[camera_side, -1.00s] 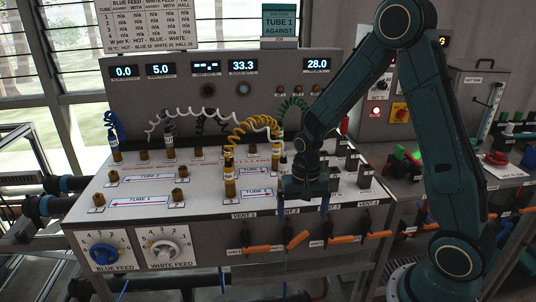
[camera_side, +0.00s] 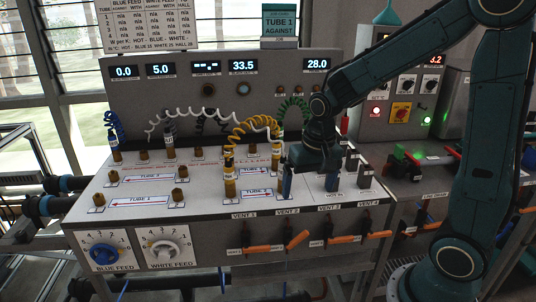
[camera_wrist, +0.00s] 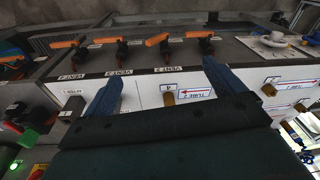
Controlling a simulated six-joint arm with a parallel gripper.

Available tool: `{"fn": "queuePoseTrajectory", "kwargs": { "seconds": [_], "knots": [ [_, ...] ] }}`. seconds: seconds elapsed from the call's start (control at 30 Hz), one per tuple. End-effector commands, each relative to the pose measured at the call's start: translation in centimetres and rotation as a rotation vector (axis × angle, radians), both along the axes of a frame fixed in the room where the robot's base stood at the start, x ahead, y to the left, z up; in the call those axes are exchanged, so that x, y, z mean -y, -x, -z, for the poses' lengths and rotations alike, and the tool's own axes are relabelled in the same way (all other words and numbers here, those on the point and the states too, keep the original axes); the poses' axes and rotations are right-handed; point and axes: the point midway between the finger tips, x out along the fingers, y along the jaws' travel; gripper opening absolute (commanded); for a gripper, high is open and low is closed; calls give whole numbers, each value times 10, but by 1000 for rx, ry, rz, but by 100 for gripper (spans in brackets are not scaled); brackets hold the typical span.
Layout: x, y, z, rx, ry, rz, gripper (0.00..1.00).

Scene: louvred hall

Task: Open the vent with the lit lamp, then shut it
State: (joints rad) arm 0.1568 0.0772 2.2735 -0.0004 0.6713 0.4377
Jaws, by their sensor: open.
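My gripper (camera_side: 310,185) is open and empty above the bench top, behind the vent row. Its two blue fingers also show in the wrist view (camera_wrist: 160,85), spread apart. Orange vent handles stick out along the bench front: vent 1 (camera_side: 263,248), vent 2 (camera_side: 298,240), vent 3 (camera_side: 345,239) and vent 4 (camera_side: 379,234). Vent 2's handle slants up to the right; the others lie nearer level. The wrist view shows the row reversed, with vent 2's handle (camera_wrist: 157,39) beyond the fingers. I cannot tell which vent lamp is lit.
Brass fittings and coiled hoses (camera_side: 250,128) stand on the bench (camera_side: 215,200) left of my gripper. Feed dials (camera_side: 165,248) sit on the front left. A cabinet (camera_side: 385,75) at the back right carries a red lamp and a green lamp (camera_side: 427,121). Space before the handles looks clear.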

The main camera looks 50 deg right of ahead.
Motion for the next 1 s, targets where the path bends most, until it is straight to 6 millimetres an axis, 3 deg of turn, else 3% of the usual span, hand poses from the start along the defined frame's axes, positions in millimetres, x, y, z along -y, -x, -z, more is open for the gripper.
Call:
{"fn": "queuePoseTrajectory", "kwargs": {
  "seconds": [1.0],
  "knots": [
    [-27, 54, -73, 157, 57, -254, 95]
  ]
}}
